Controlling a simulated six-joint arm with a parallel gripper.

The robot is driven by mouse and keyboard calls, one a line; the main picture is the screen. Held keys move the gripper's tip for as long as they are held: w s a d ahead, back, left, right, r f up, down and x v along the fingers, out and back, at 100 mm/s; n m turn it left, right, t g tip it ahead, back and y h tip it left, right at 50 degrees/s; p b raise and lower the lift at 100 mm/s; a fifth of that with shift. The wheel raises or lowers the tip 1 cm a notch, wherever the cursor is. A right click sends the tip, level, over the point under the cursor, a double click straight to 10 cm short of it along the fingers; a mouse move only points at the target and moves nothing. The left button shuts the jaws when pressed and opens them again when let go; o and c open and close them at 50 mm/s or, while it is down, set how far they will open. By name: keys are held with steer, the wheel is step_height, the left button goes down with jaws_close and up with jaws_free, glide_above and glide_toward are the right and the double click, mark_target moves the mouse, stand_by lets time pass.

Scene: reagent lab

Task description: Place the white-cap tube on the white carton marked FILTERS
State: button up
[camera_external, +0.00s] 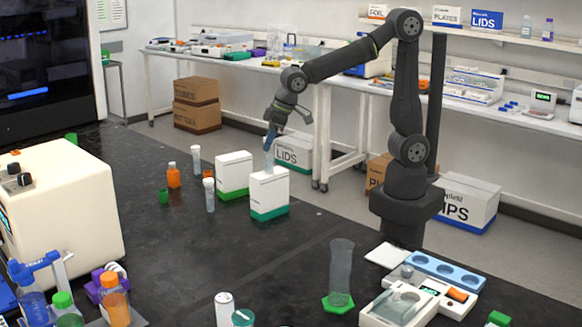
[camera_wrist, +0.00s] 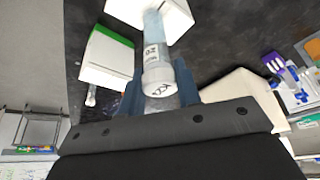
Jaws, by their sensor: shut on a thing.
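My gripper (camera_external: 271,137) points down, shut on a clear tube with a white cap; the tube (camera_external: 269,160) hangs below the fingers. In the wrist view the white cap (camera_wrist: 158,80) sits between the blue fingers (camera_wrist: 158,92), and the tube's far end overlaps a white carton (camera_wrist: 175,20). In the external view that white carton (camera_external: 269,190) with a green base stands directly under the tube. The tube's lower end is at the carton's top; I cannot tell whether they touch. A similar carton (camera_external: 233,172) stands left of it. No FILTERS marking is readable on either carton.
A clear cylinder (camera_external: 341,272) on a green base stands nearer the front. The middle of the black bench is clear.

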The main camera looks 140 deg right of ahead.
steer(key=shift+f, duration=0.15)
steer(key=o, duration=0.9)
steer(key=v, duration=1.2)
steer(key=shift+r, duration=0.2)
